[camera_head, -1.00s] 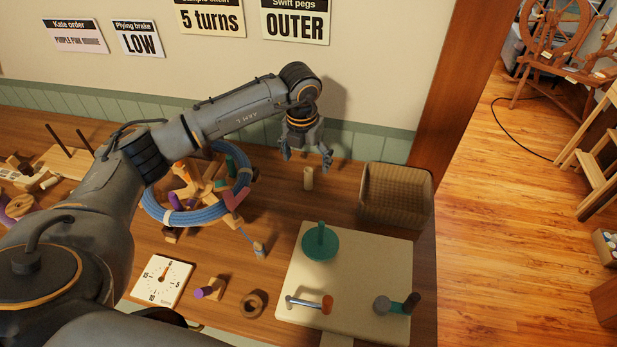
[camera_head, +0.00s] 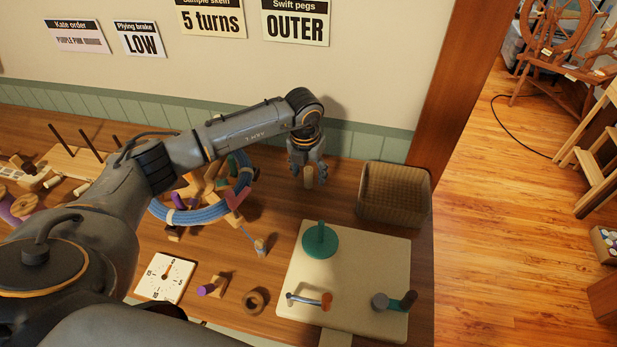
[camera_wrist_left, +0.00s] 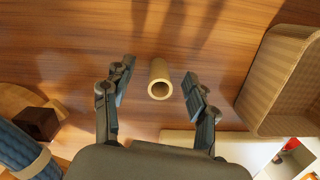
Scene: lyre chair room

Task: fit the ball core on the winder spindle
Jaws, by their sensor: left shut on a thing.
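The ball core, a short pale wooden tube (camera_head: 309,177), stands upright on the table behind the cream winder board (camera_head: 350,255). It also shows in the left wrist view (camera_wrist_left: 159,80), its hollow end facing the camera. A crank with an orange knob (camera_head: 326,301) lies near the front edge. My right gripper is out of view.
A woven basket (camera_head: 395,192) stands right of the core. A blue skein ring (camera_head: 190,217) with wooden parts is to the left. A dial card (camera_head: 165,276), a wooden ring (camera_head: 256,301) and a grey-and-teal roller (camera_head: 395,301) are nearer. Table between core and board is clear.

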